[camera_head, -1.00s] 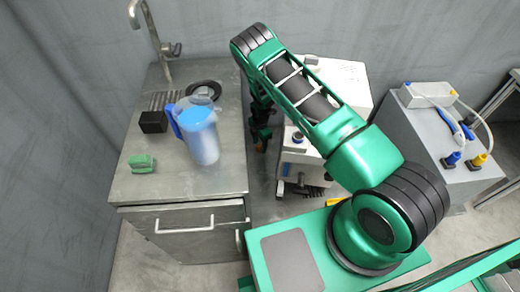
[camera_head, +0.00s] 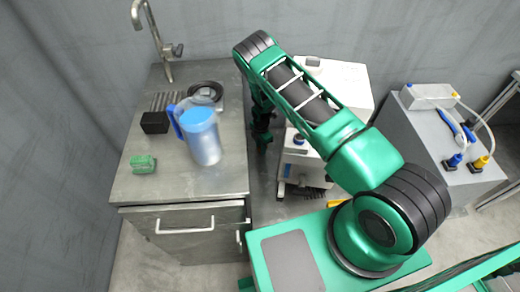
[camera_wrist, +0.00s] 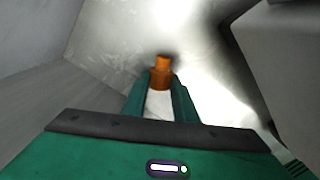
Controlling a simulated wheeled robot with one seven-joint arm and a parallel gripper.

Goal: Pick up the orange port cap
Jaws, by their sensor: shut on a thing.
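The orange port cap (camera_wrist: 160,74) shows in the wrist view as a stepped orange cylinder, narrower at its far end. It sits between the tips of my gripper (camera_wrist: 160,92), and the green fingers are shut on it. Around the cap I see only a blurred grey surface with bright glare. In the head view my gripper (camera_head: 262,136) hangs in the gap between the steel sink counter and the white machine. The arm hides part of it, and I cannot make out the cap there.
The steel counter (camera_head: 225,180) on the left holds a blue-lidded pitcher (camera_head: 202,135), a black block (camera_head: 155,122) and a green sponge (camera_head: 143,164). A white machine (camera_head: 340,80) stands right of my gripper. A grey cabinet (camera_head: 410,135) with blue and yellow connectors is farther right.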

